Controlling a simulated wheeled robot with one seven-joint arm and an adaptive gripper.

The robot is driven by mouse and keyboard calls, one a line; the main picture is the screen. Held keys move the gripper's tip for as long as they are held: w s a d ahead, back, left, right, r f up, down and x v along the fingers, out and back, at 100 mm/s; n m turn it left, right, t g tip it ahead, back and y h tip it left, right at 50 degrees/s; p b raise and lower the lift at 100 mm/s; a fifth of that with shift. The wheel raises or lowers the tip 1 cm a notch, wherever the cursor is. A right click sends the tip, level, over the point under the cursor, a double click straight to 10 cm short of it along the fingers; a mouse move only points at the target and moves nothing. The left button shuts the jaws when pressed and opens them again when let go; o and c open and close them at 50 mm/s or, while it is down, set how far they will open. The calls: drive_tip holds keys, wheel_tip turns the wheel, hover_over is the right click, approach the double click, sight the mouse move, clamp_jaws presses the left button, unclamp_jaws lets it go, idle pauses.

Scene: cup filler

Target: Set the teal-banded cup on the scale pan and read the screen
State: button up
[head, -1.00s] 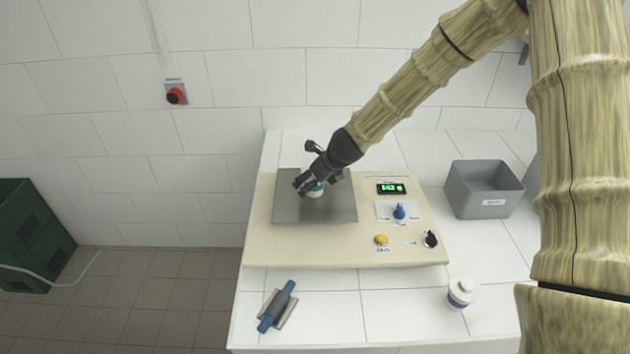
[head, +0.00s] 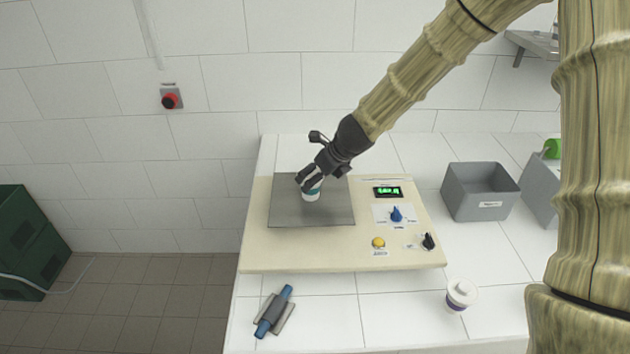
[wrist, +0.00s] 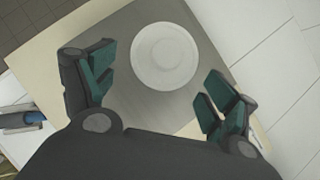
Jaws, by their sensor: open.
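The white cup with a teal band (head: 311,195) stands upright on the grey scale pan (head: 335,212). Its round white lid (wrist: 165,58) shows from above in the wrist view. My gripper (wrist: 160,74) is open, with its fingers apart on either side of the lid's near part. In the head view my gripper (head: 309,181) is just above the cup and hides part of its top. I cannot tell whether a finger touches it. The screen (head: 388,192) on the panel is lit with green digits, too small to read surely.
The cream panel also carries a blue knob (head: 397,214), a yellow button (head: 379,243) and a black switch (head: 429,241). A purple-banded cup (head: 460,295) stands front right, a blue-handled tool (head: 274,312) lies front left. A grey bin (head: 480,192) stands right.

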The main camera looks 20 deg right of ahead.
drive_tip(key=shift+v, duration=2.95)
drive_tip(key=shift+r, duration=0.1)
